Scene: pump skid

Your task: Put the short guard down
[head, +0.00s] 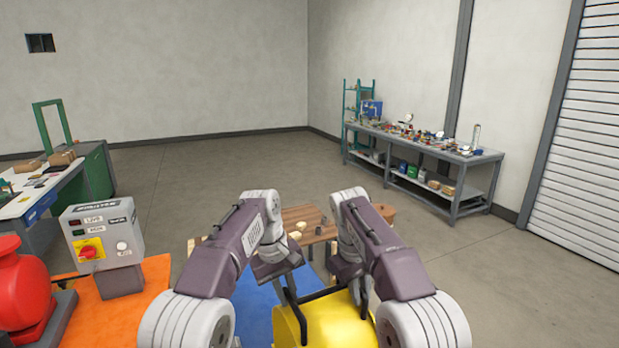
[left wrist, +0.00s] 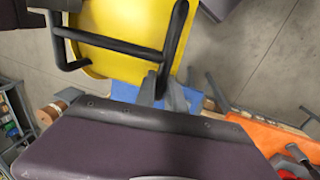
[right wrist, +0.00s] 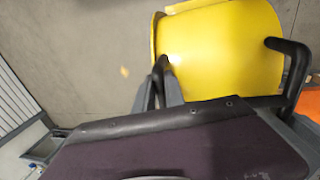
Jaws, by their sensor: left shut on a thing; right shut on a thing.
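The short guard (head: 325,322) is a yellow curved cover with black bar handles. It hangs in front of me at the bottom of the head view, held between my two arms. My left gripper (head: 287,287) is shut on the black handle at its left side, which the left wrist view (left wrist: 162,84) also shows. My right gripper (head: 362,290) is shut on the handle at its right side, seen in the right wrist view (right wrist: 162,84). The guard's lower part is cut off in the head view, and I cannot tell its clearance from the floor.
A wooden-topped table (head: 312,217) with small items stands beyond my arms. A control box (head: 103,235) and red pump (head: 20,285) are at left. A workbench (head: 425,145) stands far right. Open floor lies between.

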